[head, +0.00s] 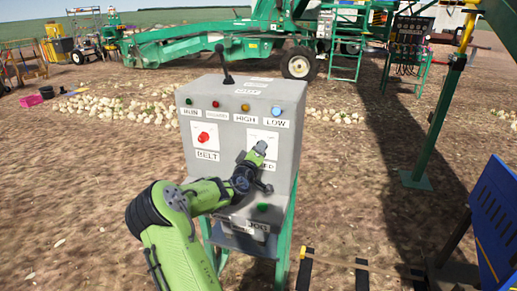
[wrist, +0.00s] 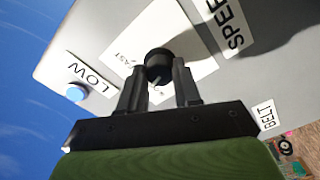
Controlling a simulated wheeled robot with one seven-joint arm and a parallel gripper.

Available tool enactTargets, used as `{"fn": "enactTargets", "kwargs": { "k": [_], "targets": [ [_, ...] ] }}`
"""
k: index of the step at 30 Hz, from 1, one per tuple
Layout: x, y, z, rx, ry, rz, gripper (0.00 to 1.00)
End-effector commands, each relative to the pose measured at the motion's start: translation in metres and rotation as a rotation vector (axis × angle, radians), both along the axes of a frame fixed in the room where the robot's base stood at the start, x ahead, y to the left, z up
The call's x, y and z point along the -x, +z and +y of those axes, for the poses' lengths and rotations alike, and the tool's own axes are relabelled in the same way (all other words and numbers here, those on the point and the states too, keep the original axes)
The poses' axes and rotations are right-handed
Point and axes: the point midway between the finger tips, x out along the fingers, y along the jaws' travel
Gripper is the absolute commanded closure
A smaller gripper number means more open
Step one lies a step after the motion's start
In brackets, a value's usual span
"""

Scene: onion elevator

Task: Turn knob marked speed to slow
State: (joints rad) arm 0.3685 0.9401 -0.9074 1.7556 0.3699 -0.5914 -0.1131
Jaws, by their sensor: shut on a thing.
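A grey control box (head: 235,165) stands in front of me on green legs. The black speed knob (wrist: 158,62) sits on a white plate (wrist: 185,25) beside the SPEED label (wrist: 231,22). My gripper (wrist: 160,75) is shut on the knob, with one finger on each side of it. A FAST mark shows on the plate; the slow mark is not clearly readable. In the head view, my gripper (head: 258,152) is against the panel's right side and hides the knob and part of the SPEED label.
A red belt knob (head: 204,137) is left of my gripper. Several lamps, including the blue LOW lamp (head: 276,112), line the panel above. A black lever (head: 225,65) stands on top. A green button (head: 263,208) sits below. Blue machinery (head: 495,215) is at the right.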

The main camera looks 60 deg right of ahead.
Motion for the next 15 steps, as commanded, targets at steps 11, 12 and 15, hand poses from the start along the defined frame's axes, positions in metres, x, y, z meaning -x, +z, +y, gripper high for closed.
{"fn": "enactTargets", "kwargs": {
  "k": [11, 12, 15],
  "targets": [
    [0.0001, 0.0004, 0.0002, 0.044, 0.0, 0.318, 0.98],
    [0.0001, 0.0003, 0.0003, 0.049, 0.0, 0.345, 0.98],
    [0.0002, 0.0004, 0.0003, 0.059, 0.0, 0.402, 0.98]
  ]
}}
